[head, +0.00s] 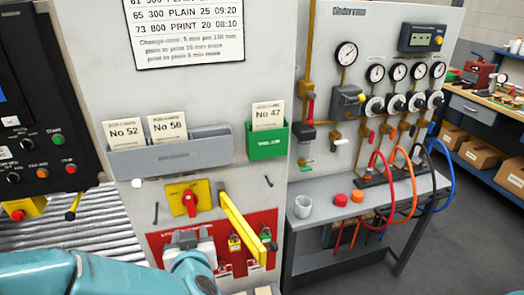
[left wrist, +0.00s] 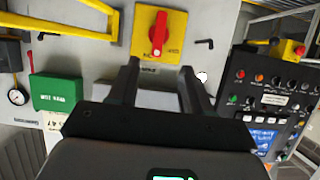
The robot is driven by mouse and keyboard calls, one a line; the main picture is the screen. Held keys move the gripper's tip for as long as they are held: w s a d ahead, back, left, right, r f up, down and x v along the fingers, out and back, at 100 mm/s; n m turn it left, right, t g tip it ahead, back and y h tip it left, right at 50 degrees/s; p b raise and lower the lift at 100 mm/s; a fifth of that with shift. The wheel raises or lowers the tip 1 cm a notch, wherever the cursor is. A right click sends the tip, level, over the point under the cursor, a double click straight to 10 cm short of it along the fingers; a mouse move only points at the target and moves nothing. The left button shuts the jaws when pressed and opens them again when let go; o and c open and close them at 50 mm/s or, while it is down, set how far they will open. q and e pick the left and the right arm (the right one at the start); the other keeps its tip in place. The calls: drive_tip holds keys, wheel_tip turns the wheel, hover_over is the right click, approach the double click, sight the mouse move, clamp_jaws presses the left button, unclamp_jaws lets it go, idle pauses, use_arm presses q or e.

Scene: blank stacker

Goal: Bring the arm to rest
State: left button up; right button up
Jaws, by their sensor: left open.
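My left arm comes in from the lower left in the head view, with its teal links low in the picture. My left gripper (head: 188,236) is in front of the panel, just below the red rotary switch (head: 189,203) on its yellow plate (head: 175,195). In the left wrist view the two dark fingers of the gripper (left wrist: 158,82) are apart with nothing between them. The red switch (left wrist: 158,34) is beyond the fingertips there, apart from them. My right gripper is in neither view.
A yellow bar (head: 240,228) juts out beside the arm, over a red board (head: 268,222) with padlocks. A grey card tray (head: 170,158) and green card box (head: 266,142) hang above.

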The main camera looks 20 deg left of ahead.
use_arm(q)
wheel_tip(320, 180, down, 23)
drive_tip(key=s+d+m+g+h, duration=0.2)
drive_tip(key=s+m+g+h, duration=0.1)
drive_tip(key=m+g, duration=0.15)
drive_tip(key=s+d+f+g+h, duration=0.6)
drive_tip(key=s+d+f+h, duration=0.2)
drive_tip(key=s+d+f, duration=0.3)
drive_tip(key=s+d, duration=0.2)
drive_tip(key=shift+s+g, duration=0.35)
drive_tip(key=shift+d, duration=0.1)
drive_tip(key=shift+c, duration=0.6)
drive_tip(key=shift+n, duration=0.25)
